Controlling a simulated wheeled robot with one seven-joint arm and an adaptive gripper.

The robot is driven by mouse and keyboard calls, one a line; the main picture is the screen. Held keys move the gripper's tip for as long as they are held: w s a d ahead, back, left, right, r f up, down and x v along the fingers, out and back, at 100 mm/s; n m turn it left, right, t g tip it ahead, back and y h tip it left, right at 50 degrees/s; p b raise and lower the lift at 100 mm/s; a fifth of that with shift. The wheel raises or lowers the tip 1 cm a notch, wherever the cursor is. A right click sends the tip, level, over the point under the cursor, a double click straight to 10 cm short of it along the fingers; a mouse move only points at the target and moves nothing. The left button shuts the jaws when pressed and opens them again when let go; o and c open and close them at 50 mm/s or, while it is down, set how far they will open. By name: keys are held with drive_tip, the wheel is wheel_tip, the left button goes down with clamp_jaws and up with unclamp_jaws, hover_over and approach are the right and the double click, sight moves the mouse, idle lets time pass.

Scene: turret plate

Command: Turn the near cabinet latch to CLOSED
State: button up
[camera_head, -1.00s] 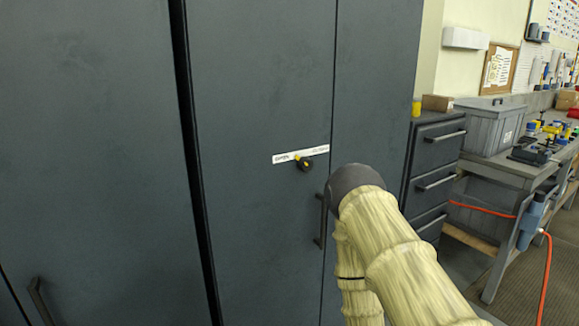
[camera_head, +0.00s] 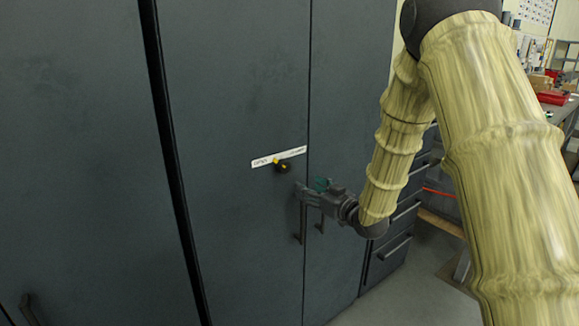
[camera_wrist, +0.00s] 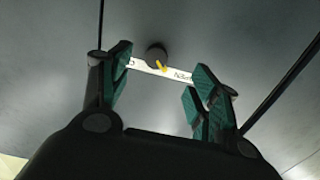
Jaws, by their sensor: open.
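The cabinet latch (camera_head: 282,167) is a small dark round knob with a yellow pointer, on the grey cabinet door. A white label strip (camera_head: 296,154) runs just above it; its print is too small to read surely. In the head view the yellow pointer is towards the knob's upper left, near the label's left part. My gripper (camera_head: 300,189) is just below and right of the latch, apart from it. In the wrist view the latch (camera_wrist: 157,56) shows beyond and between the open green-padded fingers (camera_wrist: 160,80), with nothing held.
Dark vertical door handles (camera_head: 298,228) hang just below my gripper, on both sides of the door seam. Another handle (camera_head: 28,308) is at the lower left. A drawer unit (camera_head: 388,255) stands right of the cabinet, partly behind my arm.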

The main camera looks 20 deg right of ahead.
sight(286, 168)
drive_tip(key=p+x, duration=0.1)
drive_tip(key=x, duration=0.2)
drive_tip(key=r+p+x, duration=0.1)
drive_tip(key=x, duration=0.3)
drive_tip(key=r+p+x, duration=0.1)
drive_tip(key=x, duration=0.3)
drive_tip(key=shift+w+p, duration=0.1)
drive_tip(key=shift+p, duration=0.25)
drive_tip(key=shift+d, duration=0.1)
drive_tip(key=shift+c, duration=0.2)
drive_tip(key=c, duration=1)
